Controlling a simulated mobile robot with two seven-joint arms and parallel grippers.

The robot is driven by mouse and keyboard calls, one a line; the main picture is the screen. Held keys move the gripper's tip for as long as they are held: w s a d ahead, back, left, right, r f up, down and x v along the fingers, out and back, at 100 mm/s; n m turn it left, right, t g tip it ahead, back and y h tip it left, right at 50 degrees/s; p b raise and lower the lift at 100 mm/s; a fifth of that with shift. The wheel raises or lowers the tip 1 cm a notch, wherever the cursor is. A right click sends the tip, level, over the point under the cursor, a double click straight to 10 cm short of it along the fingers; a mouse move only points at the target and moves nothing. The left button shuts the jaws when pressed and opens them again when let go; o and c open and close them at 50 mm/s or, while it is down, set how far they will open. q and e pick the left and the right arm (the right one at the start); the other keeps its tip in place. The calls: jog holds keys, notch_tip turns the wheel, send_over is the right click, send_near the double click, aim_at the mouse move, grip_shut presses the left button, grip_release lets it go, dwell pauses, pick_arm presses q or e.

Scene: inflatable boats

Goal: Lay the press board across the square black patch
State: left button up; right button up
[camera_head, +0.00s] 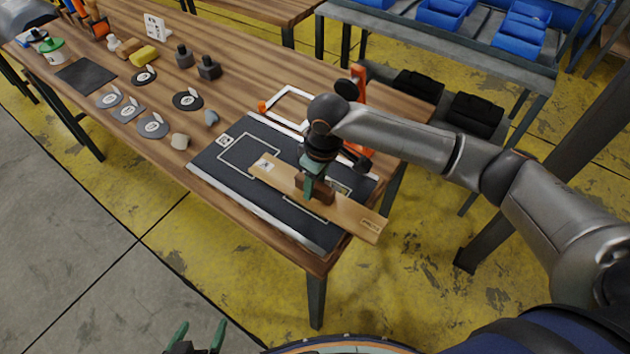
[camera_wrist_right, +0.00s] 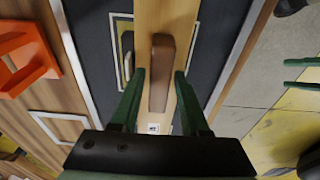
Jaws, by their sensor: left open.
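The press board (camera_head: 345,215) is a long pale wooden plank with a brown handle (camera_head: 314,190). It extends diagonally over the dark fabric sheet (camera_head: 225,160), its near right end past the table edge. My right gripper (camera_head: 314,180) is over the handle. In the right wrist view, the green fingers (camera_wrist_right: 160,73) straddle the handle (camera_wrist_right: 161,75), with a narrow gap showing; they look open. A small yellowish-edged patch (camera_head: 339,186) lies beside the board, partly hidden; I cannot tell whether the board covers any of it. My left gripper (camera_head: 200,338) is open and empty at the bottom.
Grey round patches (camera_head: 152,125), dark weights (camera_head: 208,68), a yellow sponge (camera_head: 144,56) and a black square mat (camera_head: 86,76) stand along the table's left part. An orange tool (camera_head: 357,84) and a white frame (camera_head: 288,100) are behind the sheet. Blue bins (camera_head: 518,36) stand on another table.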

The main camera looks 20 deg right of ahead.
aim_at(320, 187)
jog(key=shift+o, duration=0.9)
notch_tip(320, 187, up, 12)
jog(key=s, duration=0.1)
jog(key=shift+d+r+p, duration=0.15)
jog(key=shift+d+p, duration=0.25)
